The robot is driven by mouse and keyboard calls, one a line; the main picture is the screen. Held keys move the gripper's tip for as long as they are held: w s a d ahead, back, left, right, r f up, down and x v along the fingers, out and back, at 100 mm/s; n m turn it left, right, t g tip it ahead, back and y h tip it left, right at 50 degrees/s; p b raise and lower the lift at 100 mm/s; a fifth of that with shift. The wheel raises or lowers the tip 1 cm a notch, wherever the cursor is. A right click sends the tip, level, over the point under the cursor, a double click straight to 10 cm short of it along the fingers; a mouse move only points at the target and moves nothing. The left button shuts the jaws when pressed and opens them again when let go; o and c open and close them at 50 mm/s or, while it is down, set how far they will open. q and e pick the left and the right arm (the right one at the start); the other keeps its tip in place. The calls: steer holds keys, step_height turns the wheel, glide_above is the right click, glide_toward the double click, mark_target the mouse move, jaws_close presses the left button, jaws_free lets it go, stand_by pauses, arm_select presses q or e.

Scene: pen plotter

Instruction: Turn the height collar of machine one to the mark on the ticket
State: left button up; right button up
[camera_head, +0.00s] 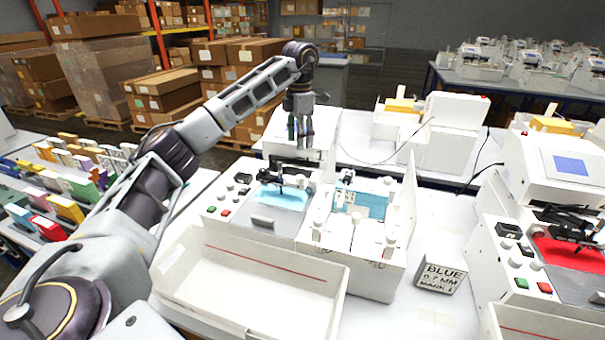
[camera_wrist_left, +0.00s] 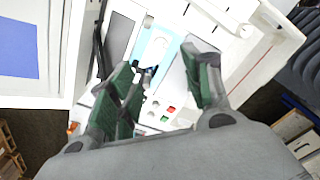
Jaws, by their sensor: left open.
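Machine one appears to be the white plotter (camera_head: 236,205) in the middle of the head view, with a blue sheet on its bed. Its dark pen carriage (camera_head: 272,178) stands over the sheet. The height collar is too small to make out. The ticket (camera_head: 440,276) stands right of the machine and reads "BLUE", a size in MM that is hard to read, and "mark 1". My left gripper (camera_head: 301,130) points down above the back of the machine, apart from the carriage. In the wrist view its green fingers (camera_wrist_left: 160,75) are open, with the machine's bed and buttons below. My right gripper is not visible.
An empty white tray (camera_head: 250,248) stands in front of the machine. A white pen rack unit (camera_head: 355,250) adjoins it on the right. Another plotter with a red sheet (camera_head: 565,255) is at far right. Coloured boxes (camera_head: 62,208) line the left table. Bare table shows around the ticket.

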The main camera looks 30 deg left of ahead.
mark_target(300, 177)
arm_select(q)
steer(key=shift+s, duration=0.15)
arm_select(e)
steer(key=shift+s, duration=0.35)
arm_select(q)
steer(key=shift+f+p, duration=0.8)
steer(key=shift+f, duration=6.05)
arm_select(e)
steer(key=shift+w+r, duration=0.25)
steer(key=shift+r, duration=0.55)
arm_select(q)
steer(key=c, duration=1)
steer(key=shift+c, duration=0.2)
